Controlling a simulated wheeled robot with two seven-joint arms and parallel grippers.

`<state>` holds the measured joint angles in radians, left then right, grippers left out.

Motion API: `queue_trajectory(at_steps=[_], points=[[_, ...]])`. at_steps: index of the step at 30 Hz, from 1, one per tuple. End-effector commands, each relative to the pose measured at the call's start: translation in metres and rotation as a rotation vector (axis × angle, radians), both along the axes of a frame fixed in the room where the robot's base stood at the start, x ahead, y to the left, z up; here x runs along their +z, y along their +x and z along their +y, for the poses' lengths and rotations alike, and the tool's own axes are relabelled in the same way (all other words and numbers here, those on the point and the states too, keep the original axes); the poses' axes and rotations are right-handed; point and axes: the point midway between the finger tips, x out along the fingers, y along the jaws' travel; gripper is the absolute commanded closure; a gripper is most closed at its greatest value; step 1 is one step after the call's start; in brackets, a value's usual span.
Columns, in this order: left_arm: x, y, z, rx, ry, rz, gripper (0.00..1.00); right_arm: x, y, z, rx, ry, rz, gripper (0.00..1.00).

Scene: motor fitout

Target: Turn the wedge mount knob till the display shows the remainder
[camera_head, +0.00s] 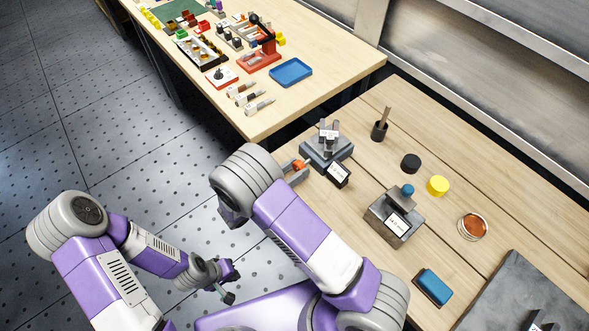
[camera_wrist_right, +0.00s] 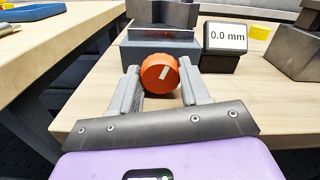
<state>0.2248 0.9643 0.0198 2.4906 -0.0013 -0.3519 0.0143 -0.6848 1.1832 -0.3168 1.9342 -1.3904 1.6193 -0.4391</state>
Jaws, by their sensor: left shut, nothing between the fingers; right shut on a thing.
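The wedge mount (camera_head: 327,146) is a grey block on the near-left part of the right table. Its orange knob (camera_wrist_right: 160,73) faces me, with a white mark tilted right of upright; it also shows in the head view (camera_head: 299,165). My right gripper (camera_wrist_right: 162,80) is shut on the knob, one finger on each side. The display (camera_wrist_right: 226,37) beside the mount reads 0.0 mm; in the head view (camera_head: 337,174) its text is too small to read. My left gripper (camera_head: 228,286) is shut and empty, low over the floor, away from the table.
A grey block with a blue knob and a label (camera_head: 397,221) stands right of the mount. A black puck (camera_head: 411,163), yellow puck (camera_head: 438,186), round container (camera_head: 473,227) and blue block (camera_head: 433,288) lie around it. Another table (camera_head: 315,95) with many parts stands behind.

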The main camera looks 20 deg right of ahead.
Motion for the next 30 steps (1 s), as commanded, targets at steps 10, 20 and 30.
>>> queue_trajectory(at_steps=[10, 20, 30], points=[[-0.0046, -0.0001, 0.0, 0.0, 0.0, 0.0, 1.0, -0.001, -0.0005, 0.0006, 0.001, 0.076, -0.211, 0.85], [-0.0098, -0.0001, 0.0, 0.0, 0.0, 0.0, 1.0, -0.0009, -0.0008, 0.0004, 0.001, 0.167, -0.458, 0.85], [-0.0096, -0.0001, -0.0001, 0.0, 0.0, 0.0, 1.0, -0.0009, -0.0009, 0.0003, 0.0, 0.171, -0.466, 0.51]])
